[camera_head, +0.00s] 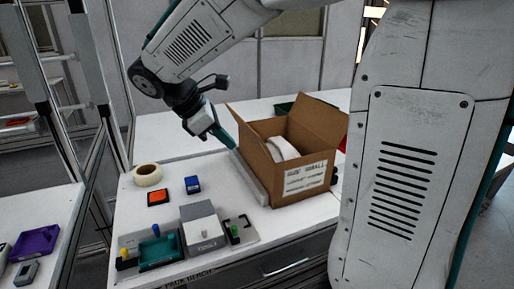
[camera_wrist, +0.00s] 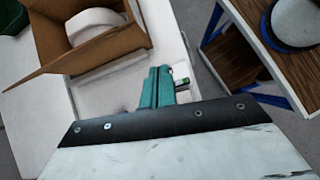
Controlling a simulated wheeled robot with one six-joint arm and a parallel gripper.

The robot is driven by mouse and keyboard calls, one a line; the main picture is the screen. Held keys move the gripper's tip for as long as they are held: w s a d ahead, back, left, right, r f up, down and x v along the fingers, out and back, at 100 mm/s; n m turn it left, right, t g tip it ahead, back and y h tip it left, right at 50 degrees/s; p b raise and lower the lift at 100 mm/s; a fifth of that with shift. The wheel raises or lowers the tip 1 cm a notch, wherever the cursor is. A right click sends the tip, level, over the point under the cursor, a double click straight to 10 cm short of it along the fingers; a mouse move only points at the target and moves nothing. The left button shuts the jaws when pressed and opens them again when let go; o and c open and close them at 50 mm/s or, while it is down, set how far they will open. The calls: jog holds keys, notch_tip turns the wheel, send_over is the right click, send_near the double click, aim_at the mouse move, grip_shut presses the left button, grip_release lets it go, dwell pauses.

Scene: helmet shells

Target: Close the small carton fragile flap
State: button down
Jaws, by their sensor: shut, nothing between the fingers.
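The open brown carton (camera_head: 302,192) stands on the white bench with a printed label on its front; the label is too small to read fully. A white rounded shell (camera_head: 283,148) lies inside and also shows in the wrist view (camera_wrist: 95,24). One flap (camera_head: 247,147) stands up on the carton's left and another (camera_head: 318,115) at the back right. I cannot tell which is marked fragile. My gripper (camera_head: 224,138), with teal fingers, is shut and empty just left of the carton, near the left flap. In the wrist view my gripper (camera_wrist: 158,88) appears apart from the carton (camera_wrist: 110,45).
A pale long bar (camera_head: 252,178) lies against the carton's left side. A tape roll (camera_head: 147,175), an orange-topped pad (camera_head: 158,197), a blue block (camera_head: 192,184), a grey box (camera_head: 202,228) and a teal tray (camera_head: 160,252) stand in front. A green tray (camera_head: 284,107) is behind.

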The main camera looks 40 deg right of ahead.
jog(key=d+f+n+h, duration=0.1)
jog(key=d+f, duration=0.5)
jog(key=d, duration=0.3)
jog(key=shift+w+d+n, duration=0.25)
jog(key=shift+d+n, duration=0.1)
jog(key=shift+n, duration=0.05)
dwell(0.4)
